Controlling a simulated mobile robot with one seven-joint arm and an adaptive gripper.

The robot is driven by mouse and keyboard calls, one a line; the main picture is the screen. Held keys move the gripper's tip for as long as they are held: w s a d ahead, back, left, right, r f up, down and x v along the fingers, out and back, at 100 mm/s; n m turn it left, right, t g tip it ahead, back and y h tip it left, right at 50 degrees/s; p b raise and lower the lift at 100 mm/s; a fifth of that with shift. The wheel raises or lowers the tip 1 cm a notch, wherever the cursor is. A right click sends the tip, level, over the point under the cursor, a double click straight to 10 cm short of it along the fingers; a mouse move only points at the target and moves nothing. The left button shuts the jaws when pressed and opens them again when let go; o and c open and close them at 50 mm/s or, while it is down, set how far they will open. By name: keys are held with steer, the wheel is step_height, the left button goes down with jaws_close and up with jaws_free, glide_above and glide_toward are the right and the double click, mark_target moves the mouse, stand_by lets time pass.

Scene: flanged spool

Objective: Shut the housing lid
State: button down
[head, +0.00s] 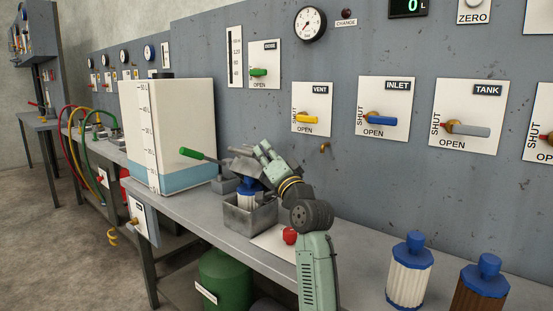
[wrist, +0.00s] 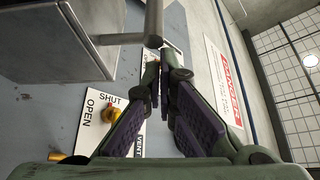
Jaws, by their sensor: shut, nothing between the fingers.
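The housing is an open grey metal box (head: 262,217) on the bench, with a blue-capped white filter cartridge (head: 247,192) standing in it. The grey lid (head: 242,166) appears raised and tilted above the back of the housing, partly hidden by my gripper. My gripper (head: 262,150) is shut and empty, beside the lid's right side. In the wrist view, my fingertips (wrist: 162,82) are close together, just below a grey bar (wrist: 153,25) joined to a large grey metal piece (wrist: 55,40), seemingly the lid. I cannot tell whether they touch it.
A red knob (head: 290,235) lies near my arm. Two blue-capped cartridges, white (head: 409,275) and brown (head: 480,290), stand at the right. The valve panel (head: 340,165) rises behind.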

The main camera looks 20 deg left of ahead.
steer(key=s+a+f+n+g+y+b, duration=0.1)
steer(key=s+a+f+n+y+b, duration=0.1)
steer(key=s+f+n+b, duration=0.3)
steer(key=shift+s+a+f+n+g+y+b, duration=0.4)
steer(key=shift+s+f+b, duration=1.25)
steer(key=shift+f+b, duration=0.95)
